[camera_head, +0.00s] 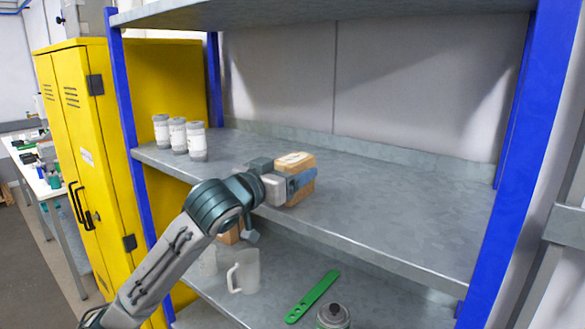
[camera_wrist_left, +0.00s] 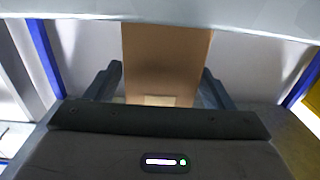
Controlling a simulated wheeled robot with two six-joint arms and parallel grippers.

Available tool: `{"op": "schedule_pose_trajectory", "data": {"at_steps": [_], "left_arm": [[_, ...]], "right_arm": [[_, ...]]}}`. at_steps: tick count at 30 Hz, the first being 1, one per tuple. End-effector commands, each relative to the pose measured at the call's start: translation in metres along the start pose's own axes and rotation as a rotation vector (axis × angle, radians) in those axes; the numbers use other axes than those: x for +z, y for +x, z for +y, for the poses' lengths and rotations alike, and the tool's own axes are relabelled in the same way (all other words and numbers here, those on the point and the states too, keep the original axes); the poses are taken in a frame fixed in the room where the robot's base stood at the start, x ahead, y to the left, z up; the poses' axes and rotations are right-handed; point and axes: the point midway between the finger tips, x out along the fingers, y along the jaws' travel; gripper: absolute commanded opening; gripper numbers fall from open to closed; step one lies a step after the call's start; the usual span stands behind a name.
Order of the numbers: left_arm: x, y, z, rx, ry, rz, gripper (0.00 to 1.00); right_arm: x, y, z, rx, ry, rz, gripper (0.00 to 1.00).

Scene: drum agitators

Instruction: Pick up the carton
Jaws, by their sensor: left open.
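A brown carton (camera_head: 296,163) with a pale label on top stands on the middle shelf, near its front edge. My left gripper (camera_head: 291,184) reaches in from the front at the carton, with a blue-grey finger along the carton's near right side. In the left wrist view the carton (camera_wrist_left: 165,55) stands between the two dark fingers of the left gripper (camera_wrist_left: 160,84). The fingers are apart, one on each side, with a visible gap on at least one side. The gripper hides the lower front of the carton in the head view. My right gripper is not in view.
Several white-labelled jars (camera_head: 178,136) stand at the shelf's left end. The middle shelf (camera_head: 400,205) is clear right of the carton. The lower shelf holds a clear jug (camera_head: 245,271), a green tool (camera_head: 313,296) and a grey can (camera_head: 333,317). A blue post (camera_head: 520,170) bounds the right.

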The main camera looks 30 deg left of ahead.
Motion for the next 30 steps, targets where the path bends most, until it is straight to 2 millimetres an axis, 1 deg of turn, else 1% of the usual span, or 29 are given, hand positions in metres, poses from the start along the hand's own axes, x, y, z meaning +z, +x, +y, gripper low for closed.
{"op": "schedule_pose_trajectory", "data": {"at_steps": [1, 6, 14, 17, 18, 22, 23, 30], "left_arm": [[-0.003, 0.005, 0.0, 0.002, -0.004, 0.0, 0.75], [-0.001, 0.015, 0.0, 0.001, -0.002, 0.0, 0.75], [0.001, 0.016, 0.0, 0.0, 0.002, 0.0, 0.75], [0.001, 0.016, 0.0, 0.0, 0.001, 0.0, 0.58], [0.001, 0.016, 0.0, 0.0, 0.001, 0.0, 0.5], [0.001, 0.016, 0.0, 0.0, 0.001, 0.0, 0.24], [0.0, 0.016, 0.0, 0.001, 0.001, 0.001, 0.23], [0.0, 0.016, 0.0, 0.0, 0.001, 0.001, 0.23]], "right_arm": [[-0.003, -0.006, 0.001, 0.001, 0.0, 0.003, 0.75], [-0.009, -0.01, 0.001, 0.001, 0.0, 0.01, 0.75], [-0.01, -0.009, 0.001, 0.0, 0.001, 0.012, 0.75], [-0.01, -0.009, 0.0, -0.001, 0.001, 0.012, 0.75], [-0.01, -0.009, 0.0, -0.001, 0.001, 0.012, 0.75], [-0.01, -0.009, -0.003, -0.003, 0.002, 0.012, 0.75], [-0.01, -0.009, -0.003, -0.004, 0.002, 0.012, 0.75], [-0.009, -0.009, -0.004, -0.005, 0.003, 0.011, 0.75]]}}
